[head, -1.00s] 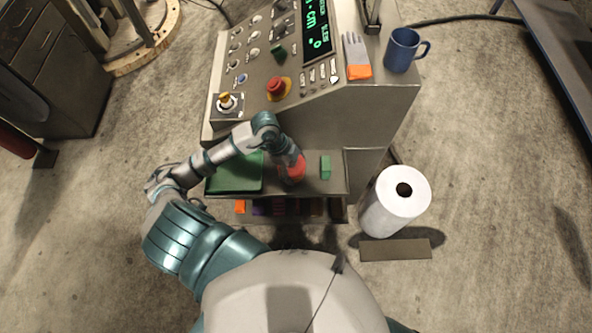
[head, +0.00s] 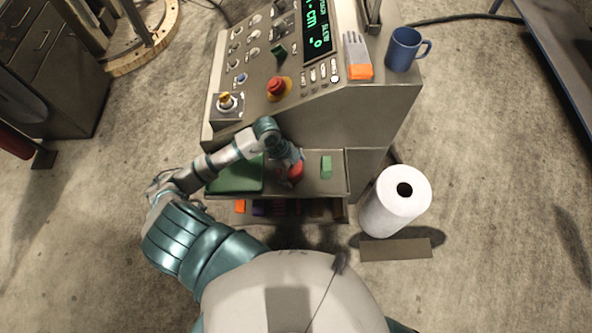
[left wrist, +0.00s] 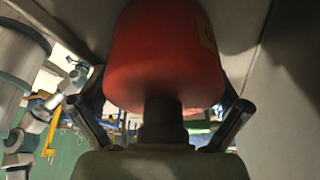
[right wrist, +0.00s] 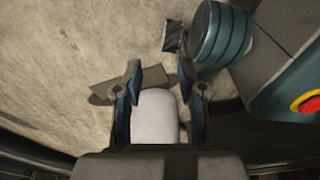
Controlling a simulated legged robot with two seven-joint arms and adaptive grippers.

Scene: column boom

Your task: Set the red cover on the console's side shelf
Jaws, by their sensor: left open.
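The red cover (head: 296,172) is at the console's side shelf (head: 325,187), between a green mat and a green block. It appears to rest on the shelf, though my arm partly hides it. My left gripper (head: 291,166) is right at the cover. In the left wrist view the cover (left wrist: 165,55) looms large, with the spread fingers (left wrist: 165,122) on either side; contact is hard to judge. My right gripper (right wrist: 160,78) is open and empty, with a white paper roll (right wrist: 155,117) visible beyond its fingers.
On the shelf are the green mat (head: 236,177) at left and the green block (head: 326,166) at right. The console's sloped panel (head: 255,95) rises behind. The paper roll (head: 395,205) stands right of the shelf.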

